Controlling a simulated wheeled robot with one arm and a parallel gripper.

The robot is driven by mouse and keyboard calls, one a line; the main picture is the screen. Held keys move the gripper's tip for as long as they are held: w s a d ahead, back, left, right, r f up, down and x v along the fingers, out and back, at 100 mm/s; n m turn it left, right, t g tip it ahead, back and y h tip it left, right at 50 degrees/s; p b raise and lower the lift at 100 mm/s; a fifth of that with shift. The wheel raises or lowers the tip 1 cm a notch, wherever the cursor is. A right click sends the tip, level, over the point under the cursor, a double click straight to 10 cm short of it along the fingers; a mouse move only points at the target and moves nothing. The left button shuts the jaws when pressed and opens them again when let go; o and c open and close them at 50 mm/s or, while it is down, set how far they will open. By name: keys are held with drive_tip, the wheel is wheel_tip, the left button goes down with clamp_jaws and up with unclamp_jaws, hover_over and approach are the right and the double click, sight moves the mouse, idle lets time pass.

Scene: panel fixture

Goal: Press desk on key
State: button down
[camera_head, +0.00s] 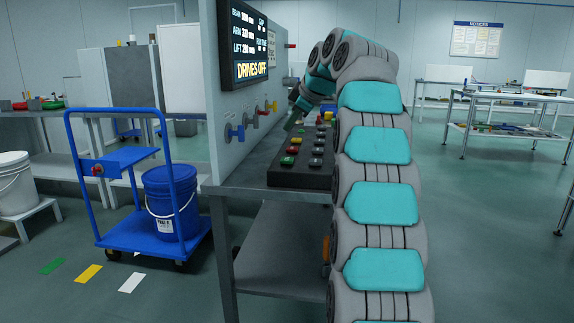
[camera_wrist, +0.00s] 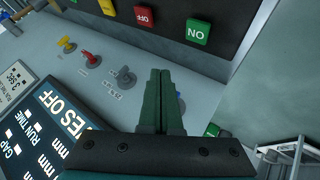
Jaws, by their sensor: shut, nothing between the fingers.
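The green ON key (camera_wrist: 198,31) sits on the black key desk (camera_wrist: 245,22) in the wrist view, with the red OFF key (camera_wrist: 145,15) beside it. In the head view the black desk (camera_head: 300,178) lies on the grey bench. Its green key (camera_head: 287,160) is at the near left corner, with a red key (camera_head: 296,149) behind it. My gripper (camera_wrist: 161,72) is shut and empty, its two green fingers together. The fingertips appear apart from the ON key, below and left of it in the wrist view. In the head view my gripper (camera_head: 291,121) is above the desk, beside the panel.
An upright grey panel (camera_head: 224,105) stands left of the desk, with a display (camera_head: 251,72) reading DRIVES OFF. Blue, red and yellow knobs (camera_head: 235,132) stick out of the panel near my gripper. A blue cart (camera_head: 140,229) stands on the floor at left.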

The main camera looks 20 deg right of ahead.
sight(290, 160)
wheel_tip(290, 160, down, 7)
drive_tip(key=b, duration=0.4)
drive_tip(key=shift+r+b, duration=0.2)
drive_tip(key=shift+b, duration=0.15)
drive_tip(key=shift+f, duration=0.15)
idle(1.4)
drive_tip(key=shift+f+b, duration=0.25)
drive_tip(key=shift+b, duration=0.25)
drive_tip(key=shift+f+b, duration=0.5)
idle(0.5)
drive_tip(key=shift+r, duration=0.2)
drive_tip(key=shift+r+p, duration=0.65)
drive_tip(key=shift+r, duration=0.05)
wheel_tip(290, 160, up, 5)
drive_tip(key=p, duration=0.4)
drive_tip(key=shift+r, duration=0.1)
